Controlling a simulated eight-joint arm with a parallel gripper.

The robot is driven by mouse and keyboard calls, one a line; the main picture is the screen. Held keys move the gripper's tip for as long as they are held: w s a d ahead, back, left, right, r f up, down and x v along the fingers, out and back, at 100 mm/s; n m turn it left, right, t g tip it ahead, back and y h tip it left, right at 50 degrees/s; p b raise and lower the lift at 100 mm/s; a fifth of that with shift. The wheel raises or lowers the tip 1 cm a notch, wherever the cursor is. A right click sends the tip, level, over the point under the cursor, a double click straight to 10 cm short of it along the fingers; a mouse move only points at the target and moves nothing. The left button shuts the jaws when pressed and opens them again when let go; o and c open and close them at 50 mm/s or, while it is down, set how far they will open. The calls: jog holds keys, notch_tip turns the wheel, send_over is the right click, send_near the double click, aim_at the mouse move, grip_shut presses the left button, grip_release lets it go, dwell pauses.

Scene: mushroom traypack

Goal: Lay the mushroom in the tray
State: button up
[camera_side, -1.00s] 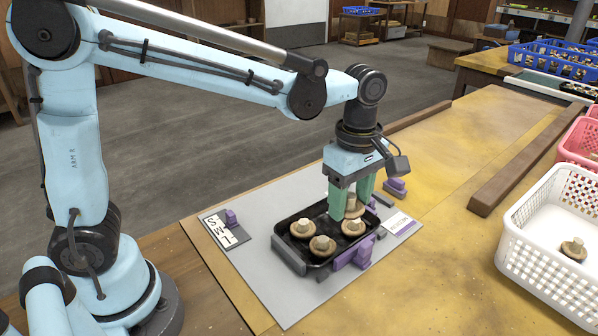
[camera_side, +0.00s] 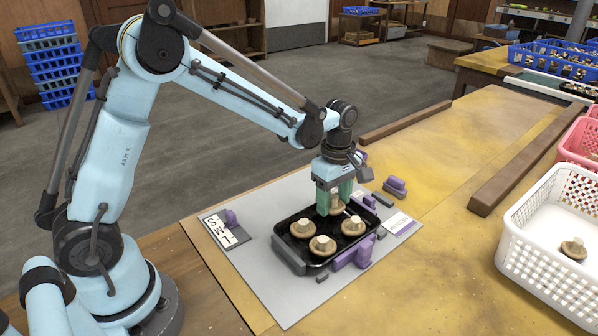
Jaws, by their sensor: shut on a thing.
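The black tray (camera_side: 287,249) lies on the grey mat and holds three brown-capped mushrooms with pale stems pointing up: at left (camera_side: 303,229), front (camera_side: 322,245) and right (camera_side: 353,226). My gripper (camera_side: 335,203) is shut on another mushroom (camera_side: 336,208), at the tray's far part. Its green fingers stand either side of the stem, and the cap shows below them. The fingers partly hide this mushroom. I cannot tell whether its cap touches the tray floor.
Purple and grey fixture blocks (camera_side: 353,252) stand close around the tray. The white basket (camera_side: 522,250) at right holds one mushroom (camera_side: 573,248). A pink basket (camera_side: 580,142) stands behind it. A wooden rail (camera_side: 525,160) crosses the table; the yellow tabletop between rail and mat is clear.

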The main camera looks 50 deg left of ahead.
jog(key=shift+f, duration=0.8)
jog(key=shift+f, duration=0.1)
